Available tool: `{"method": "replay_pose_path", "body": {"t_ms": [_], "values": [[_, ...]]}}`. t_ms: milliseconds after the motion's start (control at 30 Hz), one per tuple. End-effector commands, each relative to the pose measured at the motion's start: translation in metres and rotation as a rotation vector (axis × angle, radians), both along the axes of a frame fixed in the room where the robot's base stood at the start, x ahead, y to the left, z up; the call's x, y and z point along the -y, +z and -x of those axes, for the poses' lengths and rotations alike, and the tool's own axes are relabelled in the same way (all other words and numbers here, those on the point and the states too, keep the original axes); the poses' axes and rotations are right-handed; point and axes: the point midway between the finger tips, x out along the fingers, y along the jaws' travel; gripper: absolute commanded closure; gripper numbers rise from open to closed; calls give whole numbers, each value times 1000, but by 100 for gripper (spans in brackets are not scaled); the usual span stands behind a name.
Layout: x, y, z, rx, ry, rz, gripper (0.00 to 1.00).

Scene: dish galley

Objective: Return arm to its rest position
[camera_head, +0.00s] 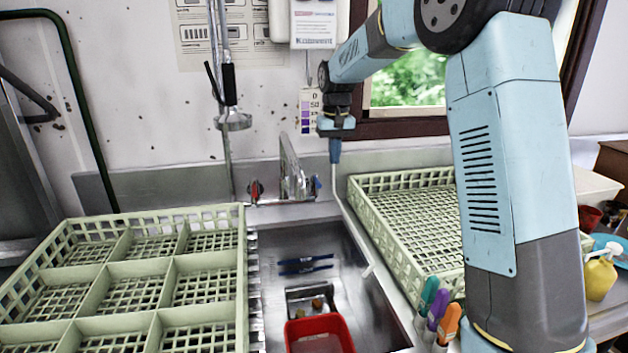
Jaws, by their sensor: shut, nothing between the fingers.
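My arm rises from the lower right and bends over to the left, its forearm reaching across the window. My gripper (335,152) points straight down at the end of it, above the back right of the sink, in front of the wall. It looks small and narrow here, with its fingers together and nothing seen between them. It is apart from the tap and the racks.
A steel sink (345,262) holds a red container (318,335) and blue utensils (305,264). A tap (292,170) and hanging sprayer (232,120) stand behind. Green racks flank it, left (125,268) and right (360,205). Markers (437,308) and a yellow bottle (599,277) are near my arm.

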Motion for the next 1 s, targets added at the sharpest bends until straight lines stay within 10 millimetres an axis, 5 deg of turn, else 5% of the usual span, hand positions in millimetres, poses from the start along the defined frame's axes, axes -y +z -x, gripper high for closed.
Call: {"method": "replay_pose_path", "body": {"t_ms": [500, 1000], "values": [[74, 79, 115, 153, -60, -20, 100], [131, 102, 247, 304, -122, -34, 100]]}}
